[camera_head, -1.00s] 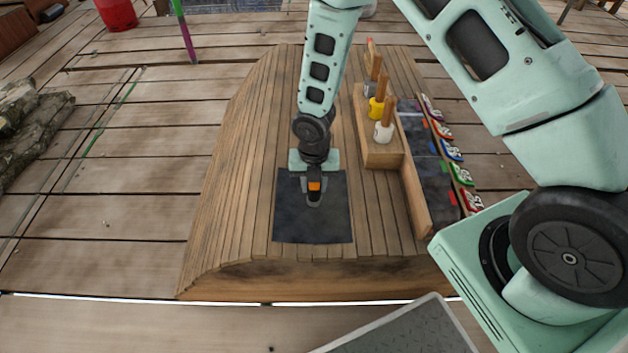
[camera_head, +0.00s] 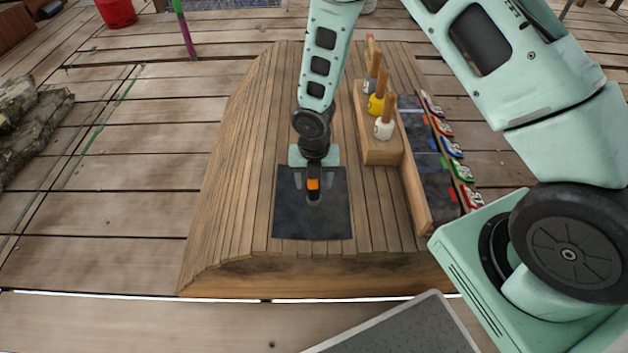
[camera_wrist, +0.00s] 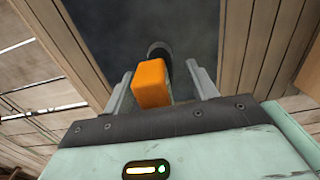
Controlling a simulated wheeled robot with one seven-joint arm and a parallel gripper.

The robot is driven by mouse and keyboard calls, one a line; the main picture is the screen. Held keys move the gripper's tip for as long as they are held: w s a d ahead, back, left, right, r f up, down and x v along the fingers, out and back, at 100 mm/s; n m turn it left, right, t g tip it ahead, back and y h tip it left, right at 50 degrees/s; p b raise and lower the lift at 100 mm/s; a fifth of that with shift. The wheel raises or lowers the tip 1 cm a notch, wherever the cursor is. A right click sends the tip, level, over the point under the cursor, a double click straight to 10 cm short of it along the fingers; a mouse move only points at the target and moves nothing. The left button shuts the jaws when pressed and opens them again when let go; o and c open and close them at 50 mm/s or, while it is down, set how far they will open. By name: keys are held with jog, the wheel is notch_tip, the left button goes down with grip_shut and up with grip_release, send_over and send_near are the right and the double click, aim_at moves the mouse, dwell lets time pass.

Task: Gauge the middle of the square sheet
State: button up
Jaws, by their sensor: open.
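The square sheet (camera_head: 300,225) is dark slate-grey and lies on the curved planked wooden form. It also fills the top middle of the wrist view (camera_wrist: 205,25). My gripper (camera_head: 313,197) points down over the middle of the sheet. In the wrist view its two grey fingers (camera_wrist: 162,85) stand apart. An orange block (camera_wrist: 152,83) with a dark rounded end (camera_wrist: 158,50) sits between the fingers, with a visible gap on the right finger's side. Whether the dark end touches the sheet cannot be told. The gripper hides part of the sheet's middle and upper edge.
Right of the sheet stands a wooden holder (camera_head: 380,152) with white, yellow and grey wooden-handled tools. Beyond it is a dark strip (camera_head: 436,180) with several coloured, numbered tags. A red bucket (camera_head: 117,12) stands far left. The planks left of the sheet are clear.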

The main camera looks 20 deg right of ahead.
notch_tip(320, 180, up, 16)
jog(key=p, duration=0.5)
jog(key=shift+r, duration=0.2)
jog(key=s+a+r+m, duration=0.3)
jog(key=s+r+m, duration=0.6)
jog(key=s+m, duration=0.25)
jog(key=s+a+r+m, duration=0.3)
jog(key=s+r+m, duration=0.6)
jog(key=s+m, duration=0.25)
notch_tip(320, 180, up, 19)
jog(key=p, duration=1.9)
jog(key=shift+a+r+m+y+p, duration=0.2)
jog(key=shift+m+y+p, duration=0.1)
jog(key=shift+m+p, duration=0.1)
jog(key=shift+c, duration=0.3)
